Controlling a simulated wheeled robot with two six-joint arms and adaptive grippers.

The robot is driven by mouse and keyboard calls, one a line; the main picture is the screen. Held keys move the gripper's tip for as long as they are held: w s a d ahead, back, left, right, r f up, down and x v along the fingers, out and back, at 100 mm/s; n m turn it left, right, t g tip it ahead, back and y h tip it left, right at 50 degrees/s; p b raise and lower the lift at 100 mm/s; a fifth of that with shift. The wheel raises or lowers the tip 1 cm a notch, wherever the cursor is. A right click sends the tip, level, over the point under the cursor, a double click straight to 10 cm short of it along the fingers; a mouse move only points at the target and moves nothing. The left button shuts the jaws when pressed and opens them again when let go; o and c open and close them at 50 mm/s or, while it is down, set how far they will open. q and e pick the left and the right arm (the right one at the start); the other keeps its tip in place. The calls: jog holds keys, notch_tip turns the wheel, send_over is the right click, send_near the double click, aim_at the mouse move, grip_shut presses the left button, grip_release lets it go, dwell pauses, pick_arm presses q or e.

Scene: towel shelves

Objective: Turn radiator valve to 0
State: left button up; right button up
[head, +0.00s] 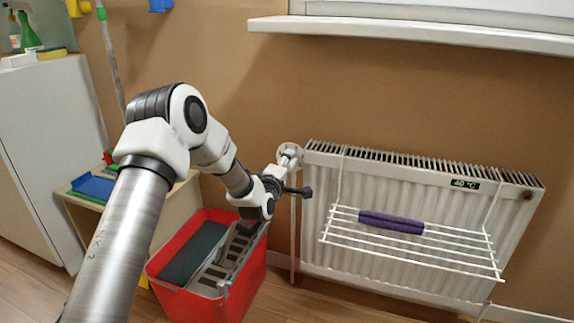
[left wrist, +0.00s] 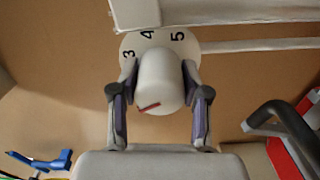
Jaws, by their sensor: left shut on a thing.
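The radiator valve has a white rounded knob (left wrist: 160,75) in front of a pale dial disc (left wrist: 185,45). The digits 3, 4 and 5 show on the disc; the rest of the scale is hidden. A short red mark lies on the knob's near end, on the side away from these digits. My left gripper (left wrist: 160,100) is shut on the knob, one finger on each side. In the head view, the valve (head: 290,150) sits at the radiator's upper left corner, with my left gripper (head: 288,168) at it. My right gripper is out of view.
The white radiator (head: 400,265) has a small display reading about 40 °C. A wire rack (head: 410,240) with a purple rolled towel (head: 391,222) hangs on its front. A red bin (head: 240,290) stands below my left arm. A windowsill (head: 420,35) juts out above.

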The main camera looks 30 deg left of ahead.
pick_arm(q)
jog(key=n+b, duration=0.1)
jog(key=n, duration=0.3)
jog(key=shift+r+n, duration=0.1)
jog(key=shift+n, duration=0.2)
jog(key=n+b, duration=0.2)
jog(key=n, duration=0.3)
jog(key=shift+b, duration=0.35)
jog(key=n+b, duration=0.2)
jog(key=n, duration=0.3)
jog(key=n+b, duration=0.1)
jog(key=n, duration=0.1)
jog(key=n+b, duration=0.1)
jog(key=n, duration=0.1)
jog(key=shift+a+r+n, duration=0.1)
jog(key=shift+r+n, duration=0.1)
jog(key=shift+n, duration=0.2)
jog(key=o, duration=1.2)
jog(key=shift+c, duration=0.2)
jog(key=shift+f, duration=0.1)
